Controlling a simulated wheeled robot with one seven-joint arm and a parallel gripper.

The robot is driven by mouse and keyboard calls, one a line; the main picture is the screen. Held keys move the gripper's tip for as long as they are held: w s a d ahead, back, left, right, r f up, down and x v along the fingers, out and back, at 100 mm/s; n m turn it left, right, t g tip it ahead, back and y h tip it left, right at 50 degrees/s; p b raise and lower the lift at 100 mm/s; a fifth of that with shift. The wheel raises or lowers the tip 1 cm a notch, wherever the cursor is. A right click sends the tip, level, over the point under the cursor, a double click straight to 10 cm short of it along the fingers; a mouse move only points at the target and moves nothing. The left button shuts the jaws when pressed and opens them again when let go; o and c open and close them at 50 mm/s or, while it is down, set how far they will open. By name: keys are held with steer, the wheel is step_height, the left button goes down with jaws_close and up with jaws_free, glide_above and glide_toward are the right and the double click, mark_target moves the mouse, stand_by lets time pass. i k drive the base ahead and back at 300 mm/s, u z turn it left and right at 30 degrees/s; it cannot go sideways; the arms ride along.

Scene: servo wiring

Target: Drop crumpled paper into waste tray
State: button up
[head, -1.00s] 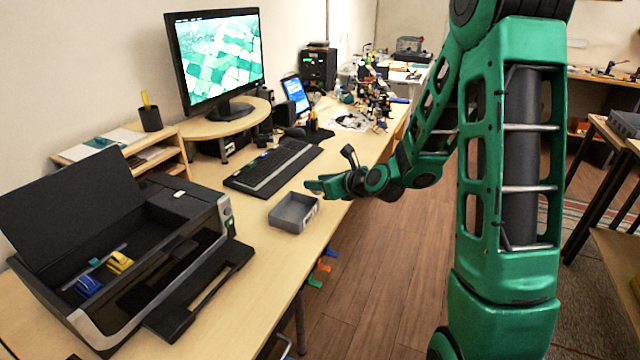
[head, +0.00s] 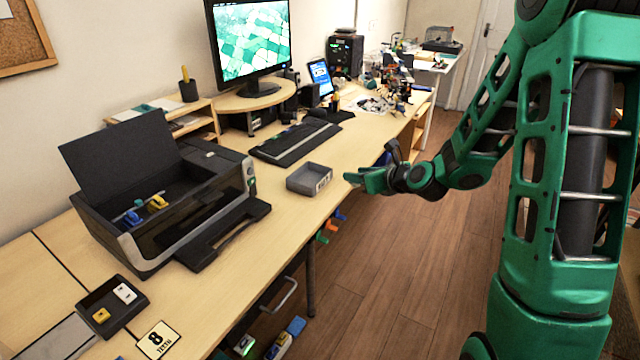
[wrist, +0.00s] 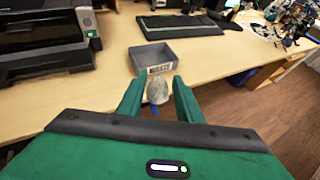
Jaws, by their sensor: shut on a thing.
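The crumpled paper (wrist: 158,91) is a small greyish ball between the fingertips of my gripper (wrist: 155,92) in the wrist view. My gripper is shut on it. In the head view my gripper (head: 356,179) is just right of the grey tray, near the desk's front edge, and the paper cannot be made out there. The waste tray (head: 297,184) is a shallow grey open box with a label on its front, standing on the desk. It also shows in the wrist view (wrist: 160,69), just beyond the fingertips; its visible floor looks empty.
An open black printer (head: 200,230) stands on the desk left of the tray. A keyboard (head: 294,143) lies behind the tray, with a monitor (head: 250,45) beyond. A small dark tray (head: 128,318) with two blocks is at the near left. Coloured clips hang at the desk edge.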

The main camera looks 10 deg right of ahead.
mark_target(314, 181)
steer(key=z, duration=1.95)
steer(key=i, duration=1.7)
steer(key=u, duration=2.85)
